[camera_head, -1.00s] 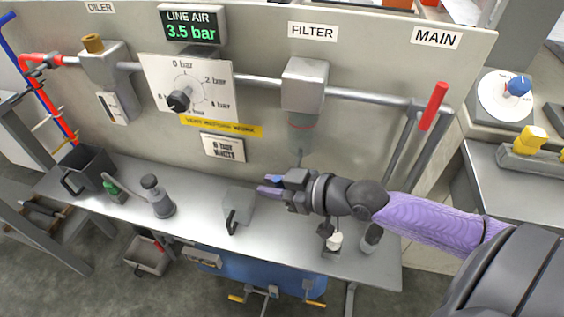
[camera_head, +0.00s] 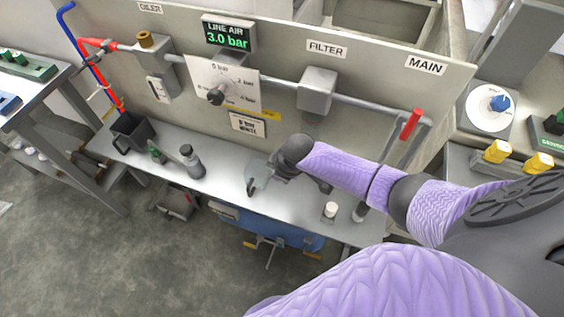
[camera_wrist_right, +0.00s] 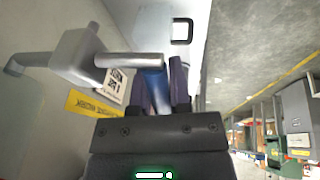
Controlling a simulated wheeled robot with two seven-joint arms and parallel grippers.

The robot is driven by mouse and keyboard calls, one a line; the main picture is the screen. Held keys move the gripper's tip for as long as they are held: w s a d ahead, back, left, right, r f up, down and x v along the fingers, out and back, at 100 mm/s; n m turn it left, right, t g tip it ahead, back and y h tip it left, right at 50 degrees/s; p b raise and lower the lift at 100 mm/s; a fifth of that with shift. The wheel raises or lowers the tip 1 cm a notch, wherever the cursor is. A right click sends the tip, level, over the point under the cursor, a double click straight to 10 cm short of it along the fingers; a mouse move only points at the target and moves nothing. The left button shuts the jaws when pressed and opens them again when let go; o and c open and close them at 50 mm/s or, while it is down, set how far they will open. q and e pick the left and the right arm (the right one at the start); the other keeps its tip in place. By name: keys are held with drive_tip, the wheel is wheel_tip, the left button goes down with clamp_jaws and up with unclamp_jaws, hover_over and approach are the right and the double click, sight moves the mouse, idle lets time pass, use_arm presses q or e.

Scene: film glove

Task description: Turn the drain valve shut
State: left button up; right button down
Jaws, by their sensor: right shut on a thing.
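The filter (camera_head: 317,92) is a grey block on the pipe under the FILTER label, with its bowl hanging below. In the right wrist view the filter block (camera_wrist_right: 76,50) and its bowl (camera_wrist_right: 128,60) lie sideways. A blue piece, apparently the drain valve (camera_wrist_right: 152,86), shows at the end of the bowl between the purple fingers. My right gripper (camera_wrist_right: 160,76) is shut on it. In the head view my wrist and forearm hide the fingers and the valve. My left gripper is not in view.
The LINE AIR display (camera_head: 229,35) reads 3.0 bar. A regulator dial (camera_head: 216,95) and a red-handled main valve (camera_head: 411,124) are on the panel.

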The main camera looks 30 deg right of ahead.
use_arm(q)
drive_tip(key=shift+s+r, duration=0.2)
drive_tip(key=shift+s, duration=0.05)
use_arm(e)
drive_tip(key=shift+s+f+g+h, duration=0.1)
drive_tip(key=shift+f+g+h, duration=0.2)
drive_tip(key=shift+g+h, duration=0.3)
drive_tip(key=shift+s+f+g+h, duration=0.1)
drive_tip(key=shift+f+g+h, duration=0.25)
drive_tip(key=shift+g, duration=0.35)
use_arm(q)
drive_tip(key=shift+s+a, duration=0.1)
use_arm(e)
drive_tip(key=c, duration=0.6)
unclamp_jaws()
drive_tip(key=shift+d, duration=0.1)
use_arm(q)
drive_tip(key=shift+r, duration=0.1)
use_arm(e)
drive_tip(key=shift+r, duration=0.15)
